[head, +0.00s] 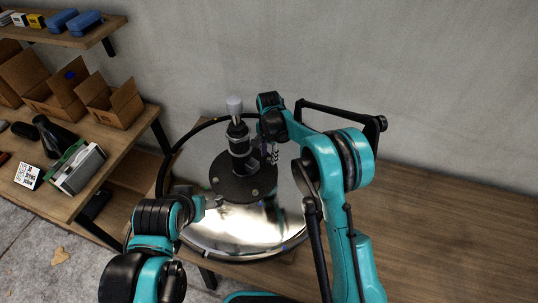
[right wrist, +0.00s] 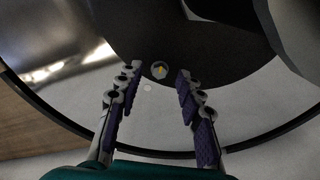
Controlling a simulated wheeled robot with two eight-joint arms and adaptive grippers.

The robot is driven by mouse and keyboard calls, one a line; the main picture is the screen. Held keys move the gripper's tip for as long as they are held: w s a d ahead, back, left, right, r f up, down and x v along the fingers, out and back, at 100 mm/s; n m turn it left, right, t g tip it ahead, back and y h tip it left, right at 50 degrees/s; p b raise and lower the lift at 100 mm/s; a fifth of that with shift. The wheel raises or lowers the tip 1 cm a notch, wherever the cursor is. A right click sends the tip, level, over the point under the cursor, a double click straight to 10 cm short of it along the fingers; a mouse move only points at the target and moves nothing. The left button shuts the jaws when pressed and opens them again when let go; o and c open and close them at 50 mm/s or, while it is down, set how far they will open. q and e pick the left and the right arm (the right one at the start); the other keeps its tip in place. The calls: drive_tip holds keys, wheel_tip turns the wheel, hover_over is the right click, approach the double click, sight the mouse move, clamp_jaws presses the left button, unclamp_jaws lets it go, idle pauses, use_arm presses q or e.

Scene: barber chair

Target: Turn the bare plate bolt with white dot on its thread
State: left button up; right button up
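In the right wrist view a small round bolt (right wrist: 159,70) with a yellowish mark sits in the black plate (right wrist: 190,45). My right gripper (right wrist: 158,74) is open, its purple-padded fingers on either side of the bolt in the picture; I cannot tell how far above the plate they are. A small pale dot (right wrist: 147,88) shows by the plate's edge. In the head view the black plate (head: 233,190) lies on a round chrome base, and my right gripper (head: 272,152) is over its far right side. My left gripper (head: 212,202) is by the plate's left edge; its opening is unclear.
A dark post (head: 238,140) with a grey top rises from the plate, close to my right gripper. The chrome base (head: 225,238) rests on a wooden table (head: 450,225), clear at right. Shelves at left hold cardboard boxes (head: 112,103) and barber items.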

wheel_tip(320, 180, up, 12)
drive_tip(key=shift+f, duration=0.2)
drive_tip(key=shift+f, duration=0.1)
drive_tip(key=n+t+y+b, duration=0.2)
drive_tip(key=n+y, duration=0.2)
drive_tip(key=n, duration=1.8)
approach(269, 159)
drive_tip(key=shift+n, duration=0.3)
drive_tip(key=b+x, duration=0.2)
drive_tip(key=x, duration=0.5)
drive_tip(key=shift+w+f, duration=0.15)
drive_tip(key=shift+f, duration=0.15)
clamp_jaws()
